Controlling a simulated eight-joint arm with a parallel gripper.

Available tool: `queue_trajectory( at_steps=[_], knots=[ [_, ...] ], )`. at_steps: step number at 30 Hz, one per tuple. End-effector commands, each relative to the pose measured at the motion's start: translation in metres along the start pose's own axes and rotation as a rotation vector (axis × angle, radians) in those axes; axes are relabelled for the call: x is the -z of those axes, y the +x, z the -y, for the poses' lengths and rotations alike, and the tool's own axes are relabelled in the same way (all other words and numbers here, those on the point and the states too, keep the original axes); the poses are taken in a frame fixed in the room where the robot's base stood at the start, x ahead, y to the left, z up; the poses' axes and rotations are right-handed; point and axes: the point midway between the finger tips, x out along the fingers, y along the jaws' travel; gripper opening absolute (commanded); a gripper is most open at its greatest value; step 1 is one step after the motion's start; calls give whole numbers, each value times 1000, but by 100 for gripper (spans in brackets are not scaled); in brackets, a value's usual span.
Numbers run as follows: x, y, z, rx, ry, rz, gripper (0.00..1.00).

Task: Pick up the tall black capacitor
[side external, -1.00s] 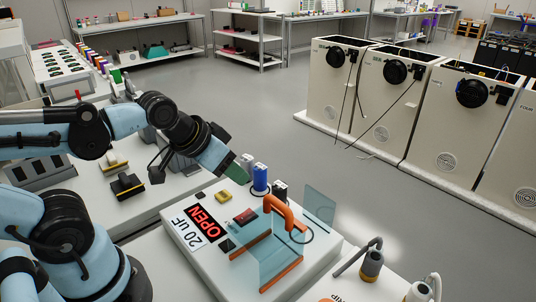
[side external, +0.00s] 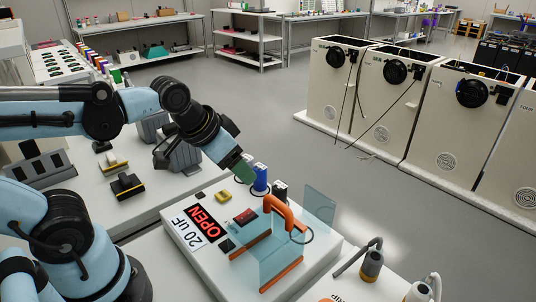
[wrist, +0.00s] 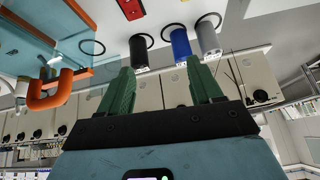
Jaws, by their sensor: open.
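The black capacitor (side external: 280,192) stands at the back edge of the white test unit, right of the blue capacitor (side external: 260,179). In the wrist view the black capacitor (wrist: 139,51) is beyond my fingers and nearer the left one, with the blue capacitor (wrist: 180,46) and a grey one (wrist: 207,35) to its right. My gripper (side external: 243,172) has green fingers, beside the blue capacitor and left of the black one in the side view. In the wrist view my gripper (wrist: 160,88) is open, with its fingers apart and nothing between them.
The white test unit (side external: 190,245) carries an orange handle (side external: 282,208), clear blue-green panels (side external: 320,205) and a yellow part (side external: 223,196). A black-and-yellow device (side external: 127,187) stands on the bench to the left. Tool holders (side external: 371,265) stand front right.

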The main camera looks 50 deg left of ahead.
Motion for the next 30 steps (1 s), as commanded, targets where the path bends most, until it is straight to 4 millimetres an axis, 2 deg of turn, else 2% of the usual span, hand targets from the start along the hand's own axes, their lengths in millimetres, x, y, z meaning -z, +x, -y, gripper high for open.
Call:
queue_trajectory(
  at_steps=[9,16,23,30],
  knots=[
    [52,0,-18,-83,329,267,65],
    [78,10,-31,-168,541,432,65],
    [87,17,-38,-215,636,505,65],
    [74,38,-40,-219,642,510,65]
  ],
)
